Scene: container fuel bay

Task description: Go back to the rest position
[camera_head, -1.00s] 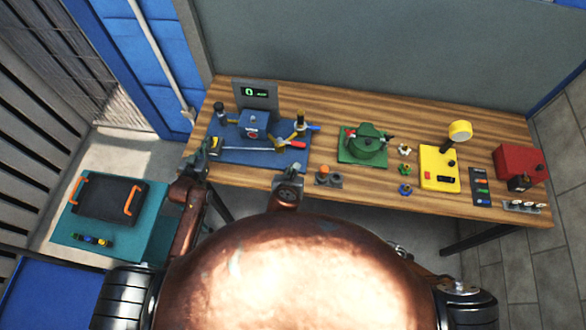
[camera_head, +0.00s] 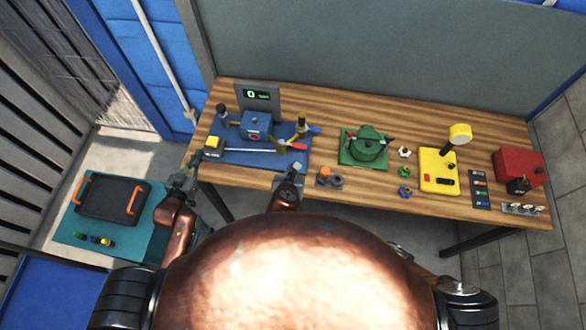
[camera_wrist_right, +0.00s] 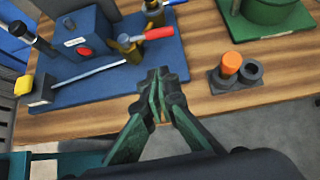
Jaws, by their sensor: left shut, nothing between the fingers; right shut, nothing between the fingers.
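My left gripper (camera_head: 190,168) is shut and empty, just off the front left edge of the wooden bench (camera_head: 400,100). My right gripper (camera_head: 290,172) is at the bench's front edge, right of the left one. In the right wrist view its green fingers (camera_wrist_right: 160,90) are shut and hold nothing, short of the blue plate (camera_wrist_right: 120,70). No object is in either hand.
The blue plate (camera_head: 240,158) carries a blue box (camera_head: 257,125) and a red-handled lever. A green device (camera_head: 367,148), a yellow device (camera_head: 437,172) and a red box (camera_head: 518,162) stand to the right. A teal surface (camera_head: 95,240) bearing a black tray is at left.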

